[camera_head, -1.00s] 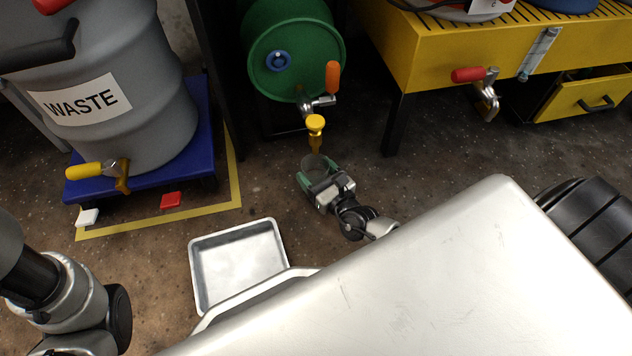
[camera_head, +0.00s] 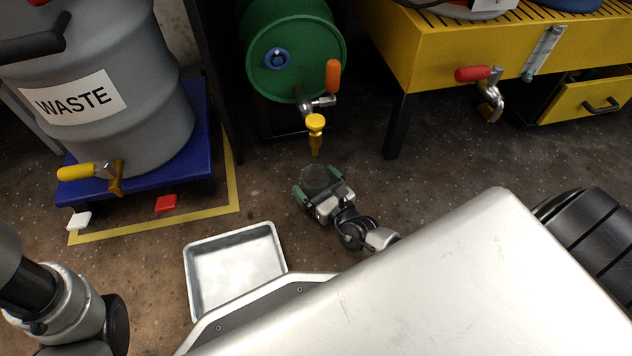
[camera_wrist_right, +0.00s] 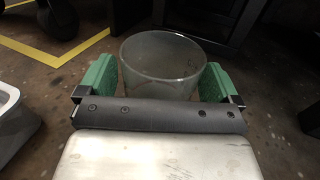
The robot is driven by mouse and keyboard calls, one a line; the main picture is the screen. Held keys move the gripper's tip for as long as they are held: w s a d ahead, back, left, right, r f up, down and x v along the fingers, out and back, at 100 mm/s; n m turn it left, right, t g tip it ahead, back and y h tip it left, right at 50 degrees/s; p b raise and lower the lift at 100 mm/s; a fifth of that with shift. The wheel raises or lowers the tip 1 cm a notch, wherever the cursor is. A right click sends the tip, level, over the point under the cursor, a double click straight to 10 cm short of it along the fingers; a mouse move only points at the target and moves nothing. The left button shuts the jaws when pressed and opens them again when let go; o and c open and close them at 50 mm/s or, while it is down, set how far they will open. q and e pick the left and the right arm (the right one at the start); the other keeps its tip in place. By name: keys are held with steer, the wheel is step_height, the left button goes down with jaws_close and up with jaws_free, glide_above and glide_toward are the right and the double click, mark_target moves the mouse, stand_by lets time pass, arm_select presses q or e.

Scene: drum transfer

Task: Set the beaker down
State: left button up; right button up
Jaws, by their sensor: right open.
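The clear glass beaker (camera_head: 314,179) is upright and looks to be on the dark floor, below and in front of the green drum's yellow-tipped tap. My right gripper (camera_head: 317,183) is open, with its green fingers on either side of the beaker. In the right wrist view the beaker (camera_wrist_right: 162,68) is between the spread green fingers (camera_wrist_right: 162,82), its lower part hidden by the gripper body. Whether a finger still touches the glass is hard to tell. My left arm shows at the lower left, but its gripper is not in view.
A grey metal tray (camera_head: 236,270) lies on the floor to the left. The green drum (camera_head: 292,60) and its tap (camera_head: 315,125) are above the beaker. The grey WASTE drum (camera_head: 100,95) stands on a blue base (camera_head: 200,150).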

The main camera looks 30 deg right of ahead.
steer(key=shift+r, duration=0.1)
steer(key=shift+s+r, duration=0.15)
steer(key=shift+s, duration=0.15)
steer(key=s+p, duration=0.2)
steer(key=s, duration=0.1)
steer(key=s+d+p, duration=0.1)
steer(key=s, duration=0.3)
steer(key=s+p, duration=0.2)
steer(key=s, duration=0.1)
steer(key=shift+s+d+p, duration=0.25)
steer(key=shift+d+p, duration=0.05)
steer(key=shift+s, duration=0.4)
steer(key=shift+c, duration=0.2)
